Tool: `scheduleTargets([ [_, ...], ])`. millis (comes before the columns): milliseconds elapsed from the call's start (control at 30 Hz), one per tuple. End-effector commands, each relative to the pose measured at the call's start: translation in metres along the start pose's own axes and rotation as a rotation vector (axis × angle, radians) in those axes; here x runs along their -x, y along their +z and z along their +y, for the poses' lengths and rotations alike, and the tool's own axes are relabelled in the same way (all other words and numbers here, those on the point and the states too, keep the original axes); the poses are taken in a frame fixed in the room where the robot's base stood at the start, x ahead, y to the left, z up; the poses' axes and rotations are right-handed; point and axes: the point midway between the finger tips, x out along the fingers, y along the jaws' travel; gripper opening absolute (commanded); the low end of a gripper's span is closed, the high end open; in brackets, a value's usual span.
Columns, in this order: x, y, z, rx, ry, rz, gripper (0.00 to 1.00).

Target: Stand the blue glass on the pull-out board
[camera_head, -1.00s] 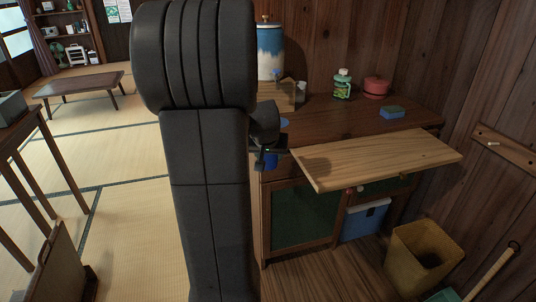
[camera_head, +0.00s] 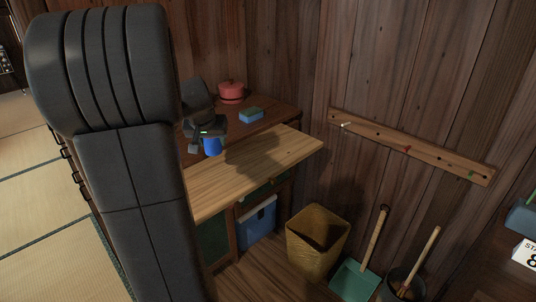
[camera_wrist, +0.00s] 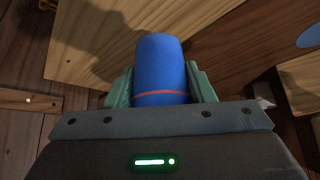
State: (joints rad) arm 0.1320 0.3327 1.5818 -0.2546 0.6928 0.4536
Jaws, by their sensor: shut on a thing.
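The blue glass (camera_wrist: 160,68) is held between the two jaws of my gripper (camera_wrist: 160,88) in the wrist view; a thin red line runs round it. In the head view the glass (camera_head: 212,146) hangs below my gripper (camera_head: 210,134), at the back edge of the pull-out board. The light wooden pull-out board (camera_head: 262,159) extends from the dark cabinet, and it also shows in the wrist view (camera_wrist: 95,52). From these views I cannot tell whether the glass touches the board. My arm hides the board's left end.
A red pot (camera_head: 231,92) and a blue-green sponge (camera_head: 251,115) stand on the cabinet top (camera_head: 277,112) behind the board. A wicker bin (camera_head: 318,240) stands on the floor to the right. A peg rail (camera_head: 410,147) is on the wall. Most of the board is clear.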

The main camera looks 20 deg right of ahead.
Motion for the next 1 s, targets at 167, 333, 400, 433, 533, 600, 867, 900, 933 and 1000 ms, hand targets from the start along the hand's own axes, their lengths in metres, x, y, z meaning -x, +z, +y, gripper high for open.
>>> scheduleTargets([
  [167, -0.019, 0.013, -0.001, -0.003, 0.003, -0.004, 0.23],
  [333, -0.038, 0.024, -0.001, -0.002, 0.003, -0.002, 0.23],
  [400, -0.043, 0.027, -0.001, -0.003, 0.002, -0.001, 0.23],
  [433, -0.046, 0.029, -0.001, -0.003, 0.002, -0.002, 0.23],
  [533, -0.06, 0.038, -0.001, -0.001, 0.003, -0.003, 0.23],
  [600, -0.071, 0.045, -0.001, -0.003, 0.003, -0.003, 0.23],
  [867, -0.083, 0.052, -0.001, -0.003, 0.002, 0.0, 0.23],
  [900, -0.082, 0.052, -0.001, -0.003, 0.002, 0.001, 0.23],
  [933, -0.082, 0.052, -0.001, -0.003, 0.002, 0.0, 0.23],
  [1000, -0.082, 0.052, -0.001, -0.003, 0.002, 0.0, 0.23],
])
